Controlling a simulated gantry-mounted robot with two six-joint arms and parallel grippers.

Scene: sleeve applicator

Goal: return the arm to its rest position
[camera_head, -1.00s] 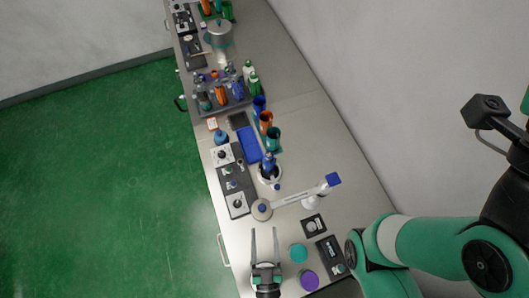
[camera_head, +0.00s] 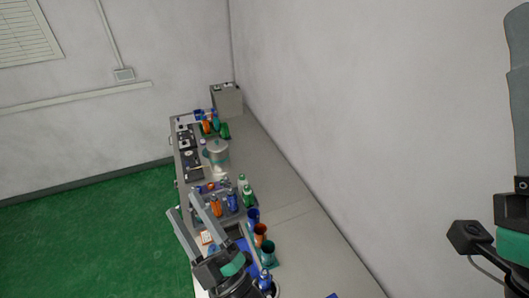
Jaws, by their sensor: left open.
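My left gripper (camera_head: 182,203) is in the lower middle of the head view. Its two long grey fingers point up and to the left in the picture. They stand apart with nothing between them. The gripper overlaps the near left part of the counter in the picture; its height above it is hard to judge. Parts of my own arm show at the right edge. My right gripper is not in view.
A long grey counter (camera_head: 312,235) runs along the wall. It bears a rack with bottles (camera_head: 232,201), blue, orange and teal cups (camera_head: 261,230), a metal pot (camera_head: 217,153) and a grey box (camera_head: 226,99) at the far end. Green floor (camera_head: 90,235) lies left.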

